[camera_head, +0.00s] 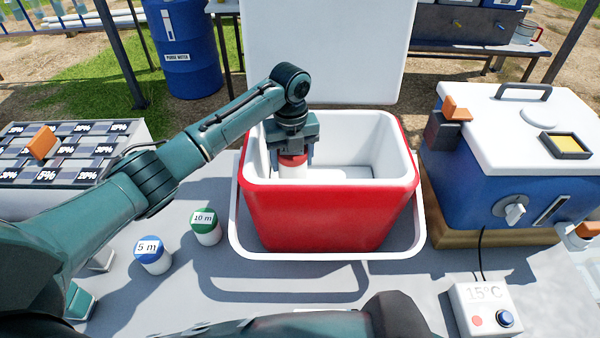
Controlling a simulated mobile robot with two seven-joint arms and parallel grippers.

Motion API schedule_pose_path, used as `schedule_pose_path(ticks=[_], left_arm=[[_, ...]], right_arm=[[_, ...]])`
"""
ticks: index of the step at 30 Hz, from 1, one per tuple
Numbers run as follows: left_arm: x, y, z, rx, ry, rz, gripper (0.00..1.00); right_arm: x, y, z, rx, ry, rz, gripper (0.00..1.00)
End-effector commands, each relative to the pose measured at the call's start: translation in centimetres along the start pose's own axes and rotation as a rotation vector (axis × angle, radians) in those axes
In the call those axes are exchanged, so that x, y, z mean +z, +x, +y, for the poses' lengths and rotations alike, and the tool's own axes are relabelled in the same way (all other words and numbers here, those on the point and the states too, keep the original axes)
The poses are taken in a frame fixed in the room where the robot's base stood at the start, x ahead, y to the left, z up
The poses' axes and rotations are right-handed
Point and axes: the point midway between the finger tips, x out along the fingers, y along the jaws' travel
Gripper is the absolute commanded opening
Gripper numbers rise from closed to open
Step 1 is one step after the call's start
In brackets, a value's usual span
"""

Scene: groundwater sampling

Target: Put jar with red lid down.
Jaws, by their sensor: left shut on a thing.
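The jar with the red lid (293,170) is inside the red cooler (325,213) with white inner walls, near its left side. My left gripper (293,155) points down into the cooler and is shut on this jar, with the fingers on either side of the red lid. The lower part of the jar is hidden by the cooler's front wall, so I cannot tell whether it touches the cooler floor. My right gripper is not in view; a dark arm part shows at the bottom edge.
A blue-lidded jar (152,255) and a green-lidded jar (206,227) stand left of the white tray (424,240) under the cooler. The raised white lid (320,50) stands behind. A blue box (470,185) is at right, a white control box (486,306) at front right. The cooler's right half is free.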

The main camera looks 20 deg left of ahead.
Motion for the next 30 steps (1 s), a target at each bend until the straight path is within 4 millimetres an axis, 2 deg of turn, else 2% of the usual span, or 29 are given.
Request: schedule_pose_path(ticks=[8, 13, 25, 26, 30], left_arm=[[0.0, 2.5, 0.0, 0.000, -0.001, 0.000, 0.30], [0.0, 4.8, 0.0, 0.000, -0.001, -0.001, 0.30], [0.1, 5.5, 0.0, -0.001, -0.001, -0.002, 0.30], [0.0, 5.4, 0.0, 0.000, -0.001, -0.002, 0.64], [0.0, 5.4, 0.0, 0.000, -0.001, -0.002, 0.75]], right_arm=[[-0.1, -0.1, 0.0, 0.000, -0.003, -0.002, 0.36], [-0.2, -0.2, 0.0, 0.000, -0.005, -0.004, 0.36], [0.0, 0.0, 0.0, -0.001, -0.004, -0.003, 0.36], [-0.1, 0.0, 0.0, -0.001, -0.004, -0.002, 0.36], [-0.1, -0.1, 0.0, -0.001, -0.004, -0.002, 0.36]])
